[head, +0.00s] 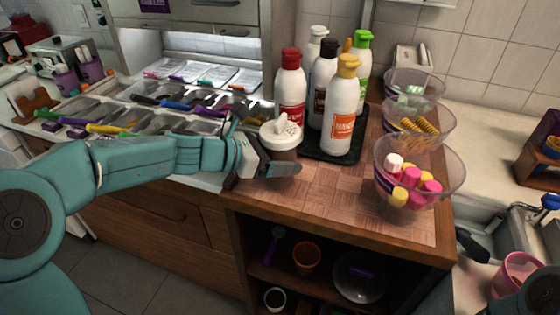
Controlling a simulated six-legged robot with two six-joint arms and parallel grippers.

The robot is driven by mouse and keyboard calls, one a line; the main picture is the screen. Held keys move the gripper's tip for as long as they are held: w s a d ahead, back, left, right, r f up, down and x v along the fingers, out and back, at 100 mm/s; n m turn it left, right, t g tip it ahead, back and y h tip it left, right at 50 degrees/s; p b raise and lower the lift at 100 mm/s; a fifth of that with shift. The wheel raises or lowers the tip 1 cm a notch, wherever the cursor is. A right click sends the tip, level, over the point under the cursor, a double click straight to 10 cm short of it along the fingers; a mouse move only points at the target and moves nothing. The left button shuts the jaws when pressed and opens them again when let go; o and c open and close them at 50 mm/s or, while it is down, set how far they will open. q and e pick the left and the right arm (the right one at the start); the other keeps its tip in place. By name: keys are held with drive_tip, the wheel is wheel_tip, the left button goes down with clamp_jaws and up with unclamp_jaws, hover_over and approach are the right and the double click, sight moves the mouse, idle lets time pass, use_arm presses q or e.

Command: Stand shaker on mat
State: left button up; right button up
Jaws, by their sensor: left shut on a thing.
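The gripper hides part of the lower body, and I cannot tell whether the shaker's base touches the counter. The shaker looks upright, at the left side of the wooden counter, just left of a black mat (318,148). Several sauce bottles stand on that mat, among them a white one with an orange label (343,105) near its front. My right gripper is not in view.
Clear bowls stand along the counter's right side; the front one (420,165) holds pink, white and yellow pieces. The wooden counter (325,195) is bare in front of the mat. Metal topping trays (165,118) lie at the left. An open shelf is below.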

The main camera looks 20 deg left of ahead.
use_arm(q)
drive_tip(key=shift+s+r, duration=0.1)
drive_tip(key=shift+s, duration=0.05)
drive_tip(key=shift+f, duration=0.2)
drive_tip(key=o, duration=1.2)
drive_tip(key=shift+r, duration=0.3)
drive_tip(key=p+v, duration=0.1)
drive_tip(key=v, duration=1)
drive_tip(key=shift+s+a, duration=0.25)
drive_tip(key=shift+a, duration=0.1)
